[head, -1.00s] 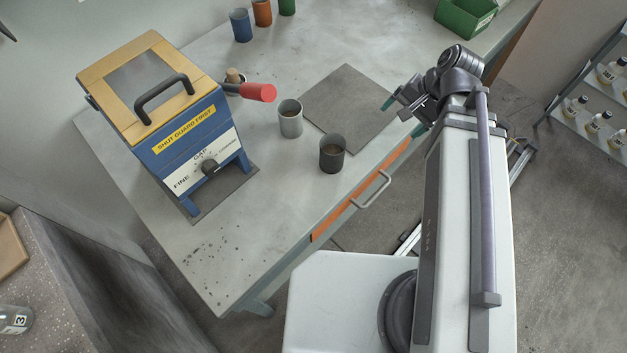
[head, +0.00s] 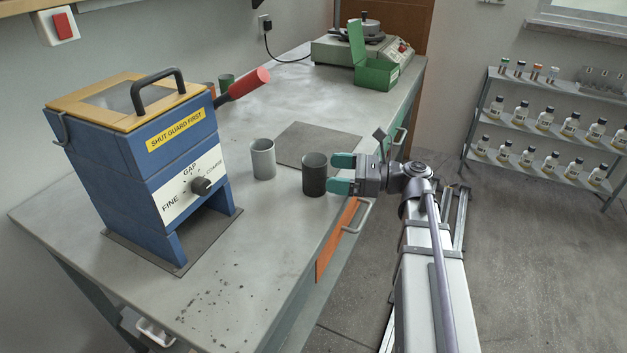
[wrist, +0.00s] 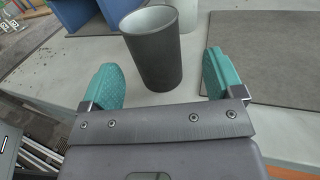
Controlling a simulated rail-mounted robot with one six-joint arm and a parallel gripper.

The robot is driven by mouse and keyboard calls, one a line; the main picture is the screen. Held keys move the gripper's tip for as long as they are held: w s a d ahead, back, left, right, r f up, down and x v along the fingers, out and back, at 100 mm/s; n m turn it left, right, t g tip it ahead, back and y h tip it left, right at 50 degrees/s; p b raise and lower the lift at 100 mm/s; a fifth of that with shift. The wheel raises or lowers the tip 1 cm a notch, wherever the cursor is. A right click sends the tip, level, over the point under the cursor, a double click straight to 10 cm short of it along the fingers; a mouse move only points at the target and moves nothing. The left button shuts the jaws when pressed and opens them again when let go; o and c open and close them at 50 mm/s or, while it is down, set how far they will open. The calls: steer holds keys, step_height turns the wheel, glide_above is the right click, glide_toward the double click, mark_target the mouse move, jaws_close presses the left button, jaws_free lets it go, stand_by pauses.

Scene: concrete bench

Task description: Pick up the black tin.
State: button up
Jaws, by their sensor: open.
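The black tin (head: 314,178) stands upright on the bench near its front edge. It is open at the top. My gripper (head: 335,174) is at its right side in the head view, with teal fingers pointing at it. In the wrist view the black tin (wrist: 153,58) stands just ahead of and between the two open teal fingertips of my gripper (wrist: 162,72). Nothing is held. Whether a finger touches the tin I cannot tell.
A grey tin (head: 263,160) stands close to the left of the black tin. A dark mat (head: 305,143) lies behind. A blue crusher (head: 150,150) with a red-ended lever (head: 243,84) stands at left. A green box (head: 378,73) is at the far end.

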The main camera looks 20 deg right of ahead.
mark_target(315, 172)
steer(key=x, duration=0.5)
steer(key=shift+s+a, duration=0.15)
steer(key=shift+a, duration=0.15)
steer(key=shift+c, duration=0.3)
steer(key=c, duration=1.1)
